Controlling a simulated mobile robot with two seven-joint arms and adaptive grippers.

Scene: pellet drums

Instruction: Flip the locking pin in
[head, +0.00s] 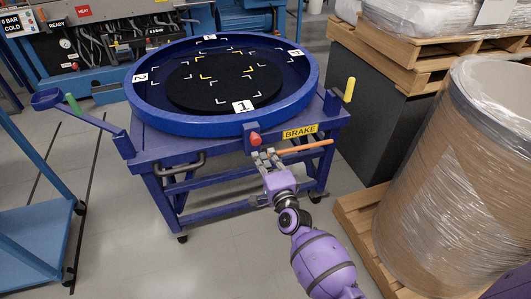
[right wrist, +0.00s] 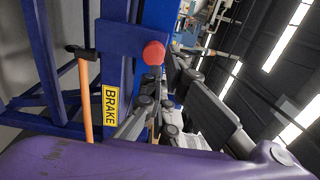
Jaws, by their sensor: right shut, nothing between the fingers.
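A blue wheeled cart (head: 215,126) carries a round blue tray with a black disc (head: 220,88) in it. A red knob (head: 254,139) sits on the cart's front edge, and it also shows in the right wrist view (right wrist: 154,53). An orange-handled lever (head: 306,147) sticks out right under the yellow BRAKE label (head: 300,131). A yellow handle (head: 349,90) stands upright at the cart's right corner. I cannot tell which part is the locking pin. My right gripper (head: 266,158) is shut and empty just below the red knob; contact is unclear. My left gripper is out of view.
A blue arm with a cup (head: 47,98) and a green handle (head: 72,103) reach out left of the cart. A wrapped drum (head: 455,170) on a wooden pallet (head: 360,215) crowds the right. Another blue frame (head: 30,225) stands at left. Floor in front is partly clear.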

